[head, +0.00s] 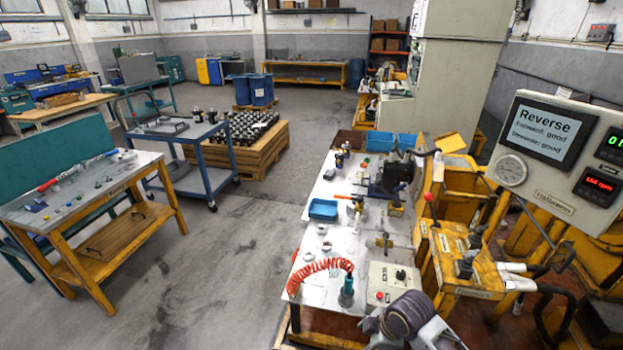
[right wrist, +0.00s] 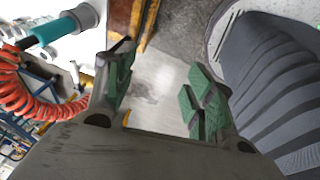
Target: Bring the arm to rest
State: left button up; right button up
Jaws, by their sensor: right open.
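My right gripper (right wrist: 160,90) shows in the right wrist view with its two green-padded fingers spread wide apart. Nothing is between them; pale and grey floor shows through the gap. A dark ribbed part of my own arm fills the right side of that view. In the head view a grey ribbed part of my arm shows at the bottom edge, by the near end of the workbench (head: 313,258). The right fingers cannot be made out there. My left gripper is in neither view.
A teal tool (head: 347,292) with a red coiled hose (head: 322,267) stands on the bench; both also show close left of the right gripper. A control box (head: 392,284) and yellow test stand (head: 468,265) are nearby. The display (head: 545,130) reads "Reverse". Open floor lies left.

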jog(key=s+d+r+m+t+h, duration=0.1)
jog(key=s+d+r+m+h, duration=0.15)
jog(key=s+d+m, duration=0.7)
notch_tip(320, 180, down, 32)
jog(key=s+a+m+g, duration=0.1)
jog(key=s+a+m, duration=0.1)
jog(key=m, duration=0.3)
jog(key=s+d+f, duration=0.2)
jog(key=s+f, duration=0.8)
jog(key=s, duration=0.1)
jog(key=s+d+f+g, duration=0.1)
jog(key=s+f, duration=0.9)
jog(key=s, duration=0.2)
jog(key=shift+d+f+n, duration=0.35)
jog(key=shift+d+f, duration=0.05)
